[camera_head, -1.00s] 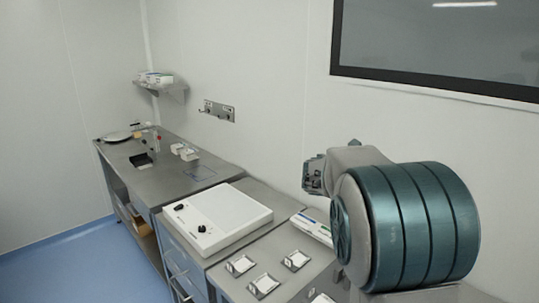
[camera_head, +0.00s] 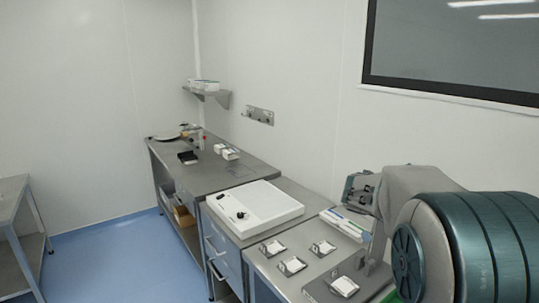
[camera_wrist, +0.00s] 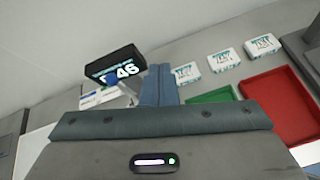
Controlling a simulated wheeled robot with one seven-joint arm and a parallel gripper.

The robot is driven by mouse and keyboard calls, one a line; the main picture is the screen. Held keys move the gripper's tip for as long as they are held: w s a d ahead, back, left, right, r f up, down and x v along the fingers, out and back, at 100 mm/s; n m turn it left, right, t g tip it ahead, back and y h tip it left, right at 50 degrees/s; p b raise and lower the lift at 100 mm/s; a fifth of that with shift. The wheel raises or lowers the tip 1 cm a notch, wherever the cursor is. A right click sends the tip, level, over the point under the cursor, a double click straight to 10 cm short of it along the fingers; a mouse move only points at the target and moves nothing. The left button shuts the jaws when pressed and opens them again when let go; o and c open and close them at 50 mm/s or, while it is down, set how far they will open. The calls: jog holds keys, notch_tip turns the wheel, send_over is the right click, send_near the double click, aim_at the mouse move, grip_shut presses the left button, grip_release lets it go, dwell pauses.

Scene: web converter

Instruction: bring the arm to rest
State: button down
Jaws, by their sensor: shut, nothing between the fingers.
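My gripper (camera_wrist: 158,84) shows in the wrist view with its blue-grey fingers together and nothing between them. It is above the grey bench, near a black display (camera_wrist: 115,66) with white digits and next to a green tray (camera_wrist: 212,96). In the head view my arm fills the lower right; the fingertips cannot be made out there.
A white flat device (camera_head: 254,207) sits on the bench. Small plates with white pieces (camera_head: 292,265) lie nearer. A red tray (camera_wrist: 280,103) and several small white boxes (camera_wrist: 222,60) show in the wrist view. A side table (camera_head: 14,205) stands at left; blue floor (camera_head: 100,262) is clear.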

jog(key=s+a+f+m+g+y+b, duration=0.1)
jog(key=s+a+f+m+y+b, duration=0.1)
jog(key=s+a+f+m, duration=0.3)
jog(key=s+a+f+m+g+y+b, duration=0.1)
jog(key=s+a+f+m+y, duration=0.3)
jog(key=s, duration=1)
jog(key=s+a+f+m+g+y+b, duration=0.1)
jog(key=s+a+f+m+y, duration=0.3)
jog(key=s+a+m, duration=0.5)
jog(key=f+m+b, duration=0.1)
jog(key=m, duration=0.2)
jog(key=shift+s+a+f+b, duration=0.15)
jog(key=shift+s+f+b, duration=0.2)
